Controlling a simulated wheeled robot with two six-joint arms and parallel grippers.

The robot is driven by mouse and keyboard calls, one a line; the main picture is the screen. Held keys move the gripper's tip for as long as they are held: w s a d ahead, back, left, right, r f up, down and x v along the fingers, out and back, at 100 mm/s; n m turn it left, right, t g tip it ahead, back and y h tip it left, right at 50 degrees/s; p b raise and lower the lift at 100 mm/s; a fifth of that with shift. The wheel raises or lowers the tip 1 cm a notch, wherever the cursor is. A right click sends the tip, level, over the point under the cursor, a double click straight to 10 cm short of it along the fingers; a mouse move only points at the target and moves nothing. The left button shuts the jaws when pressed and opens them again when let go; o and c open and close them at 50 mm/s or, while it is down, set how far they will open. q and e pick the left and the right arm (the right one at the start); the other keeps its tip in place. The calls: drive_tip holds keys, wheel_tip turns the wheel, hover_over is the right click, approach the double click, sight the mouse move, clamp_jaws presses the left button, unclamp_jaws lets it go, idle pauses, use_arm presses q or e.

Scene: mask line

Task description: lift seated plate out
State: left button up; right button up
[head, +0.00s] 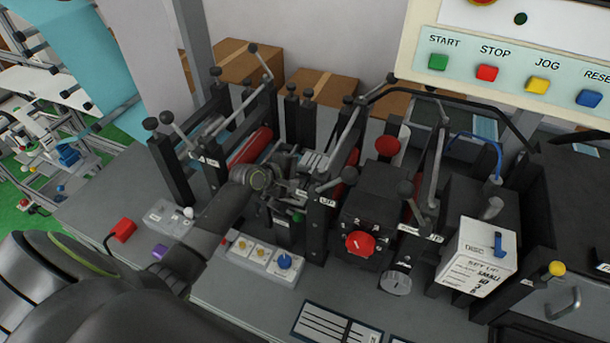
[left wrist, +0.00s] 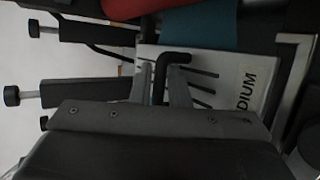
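The plate (left wrist: 222,85) is pale and slotted, with lettering ending in "DIUM", in the left wrist view. A black bent handle (left wrist: 176,58) stands out from it. In the head view a pale slotted piece (head: 313,160), apparently this plate, sits between dark uprights at mid-line. My left gripper (head: 290,191) is at that station, partly lost among dark parts. In the left wrist view its two grey fingers (left wrist: 162,84) lie on either side of the handle. I cannot tell whether they touch it. My right gripper is not in view.
A red roller (head: 250,146) and levers stand left of the station. A black unit with a red knob (head: 360,243) is close on the right, with a white set-up box (head: 476,257) beyond. A button box (head: 262,255) sits in front. Bare bench (head: 100,200) lies left.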

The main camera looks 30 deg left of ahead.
use_arm(q)
clamp_jaws()
drive_tip(key=shift+r, duration=0.15)
